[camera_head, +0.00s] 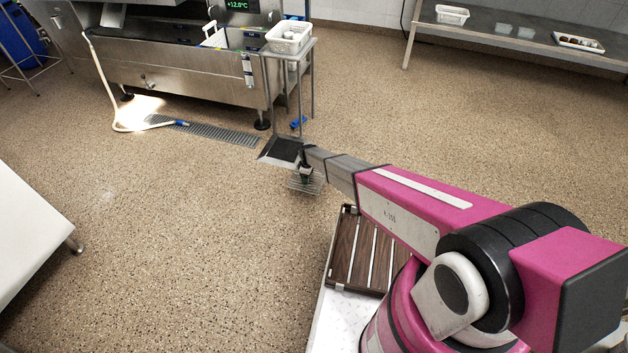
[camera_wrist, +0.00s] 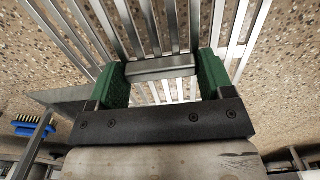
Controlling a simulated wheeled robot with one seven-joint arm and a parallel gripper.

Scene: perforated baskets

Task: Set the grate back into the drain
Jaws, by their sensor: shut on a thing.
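My gripper (camera_head: 306,172) is shut on the metal grate (camera_head: 303,186), a panel of parallel bars held above the floor. In the wrist view, the gripper's green fingers (camera_wrist: 162,80) close on the grate's raised cross bar (camera_wrist: 160,67), and the slatted grate (camera_wrist: 92,28) fills the top of the picture. The drain (camera_head: 283,149) is a dark square opening with a pale metal frame in the floor, just behind and left of the grate. My gripper and arm hide part of its right side.
A slotted floor channel (camera_head: 222,133) runs left from the drain. A steel tank (camera_head: 190,65) and a small stand with a white basket (camera_head: 289,37) are behind. A blue brush (camera_wrist: 33,129) shows at lower left in the wrist view.

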